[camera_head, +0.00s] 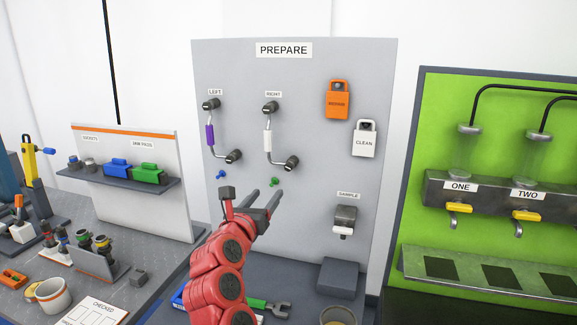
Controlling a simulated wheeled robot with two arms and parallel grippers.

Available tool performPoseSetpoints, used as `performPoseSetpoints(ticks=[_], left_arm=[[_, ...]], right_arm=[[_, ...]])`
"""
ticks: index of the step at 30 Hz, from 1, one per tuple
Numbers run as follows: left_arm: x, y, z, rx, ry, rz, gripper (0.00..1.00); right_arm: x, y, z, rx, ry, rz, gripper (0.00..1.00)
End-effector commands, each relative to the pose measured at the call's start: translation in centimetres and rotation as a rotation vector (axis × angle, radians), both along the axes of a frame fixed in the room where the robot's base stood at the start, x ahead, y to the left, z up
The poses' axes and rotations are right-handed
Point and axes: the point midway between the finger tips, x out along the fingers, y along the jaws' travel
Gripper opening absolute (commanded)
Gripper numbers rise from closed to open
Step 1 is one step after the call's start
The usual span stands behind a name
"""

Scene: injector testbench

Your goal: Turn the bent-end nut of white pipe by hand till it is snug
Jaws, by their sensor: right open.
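The white pipe (267,140) hangs on the grey PREPARE panel under the RIGHT label. Its upper end sits in a dark nut (270,108). Its lower end bends to the right into another dark nut (292,163). I cannot tell how tight either nut is. My right gripper (264,197), on a red arm, is open and empty. In the picture it is below the lower nut, apart from it, with its fingers pointing up towards the panel. My left gripper is not in view.
A purple pipe (210,135) hangs left of the white one. Orange (337,101) and white CLEAN (364,140) tags and a SAMPLE fixture (344,220) are to the right. A green wrench (270,307) lies below. The panel around the lower nut is mostly clear.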

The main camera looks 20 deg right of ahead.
Motion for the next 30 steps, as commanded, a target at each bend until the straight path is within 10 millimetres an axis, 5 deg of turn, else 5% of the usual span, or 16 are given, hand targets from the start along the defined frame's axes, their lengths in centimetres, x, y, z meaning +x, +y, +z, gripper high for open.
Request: performPoseSetpoints(ticks=[16, 30], left_arm=[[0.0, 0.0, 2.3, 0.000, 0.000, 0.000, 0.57], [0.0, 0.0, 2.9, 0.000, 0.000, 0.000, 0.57]], right_arm=[[9.0, -6.2, 0.2, 0.003, 0.001, 0.001, 0.60], [13.2, -9.0, 0.0, 0.003, -0.001, -0.001, 0.60]])
